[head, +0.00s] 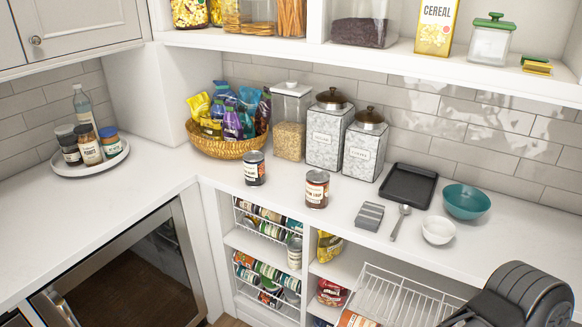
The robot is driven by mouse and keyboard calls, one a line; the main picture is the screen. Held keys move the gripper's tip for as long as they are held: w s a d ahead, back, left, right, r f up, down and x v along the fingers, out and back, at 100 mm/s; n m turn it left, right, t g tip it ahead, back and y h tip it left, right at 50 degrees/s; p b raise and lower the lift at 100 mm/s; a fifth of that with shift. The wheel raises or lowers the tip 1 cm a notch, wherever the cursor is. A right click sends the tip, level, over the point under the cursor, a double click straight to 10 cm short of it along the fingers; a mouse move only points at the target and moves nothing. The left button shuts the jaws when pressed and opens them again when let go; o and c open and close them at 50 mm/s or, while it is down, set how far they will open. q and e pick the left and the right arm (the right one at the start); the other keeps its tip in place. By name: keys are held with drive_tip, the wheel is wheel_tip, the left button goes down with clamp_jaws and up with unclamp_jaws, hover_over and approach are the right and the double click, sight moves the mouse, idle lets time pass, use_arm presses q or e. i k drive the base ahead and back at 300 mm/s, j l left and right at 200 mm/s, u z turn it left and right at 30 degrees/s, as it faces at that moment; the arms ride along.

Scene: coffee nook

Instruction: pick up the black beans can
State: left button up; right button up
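Two cans stand upright on the white counter (215,225). The can with a black and white label (254,168) stands in front of the wicker basket and looks like the black beans can, though its print is too small to read surely. A can with a brown-red and white label (317,189) stands to its right, nearer the front edge, apart from it. Nothing touches either can. A dark part of my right arm shows at the lower right, far from the cans; its fingers are not visible. My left gripper is not in view.
A wicker basket (226,147) of colourful bags and several canisters stand behind the cans. A black tray (408,185), a teal bowl (466,202) and a white bowl (438,230) lie to the right. An upper shelf (370,58) overhangs the back. The left counter is mostly clear.

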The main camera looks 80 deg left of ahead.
sight(253, 161)
drive_tip(key=u, duration=3.05)
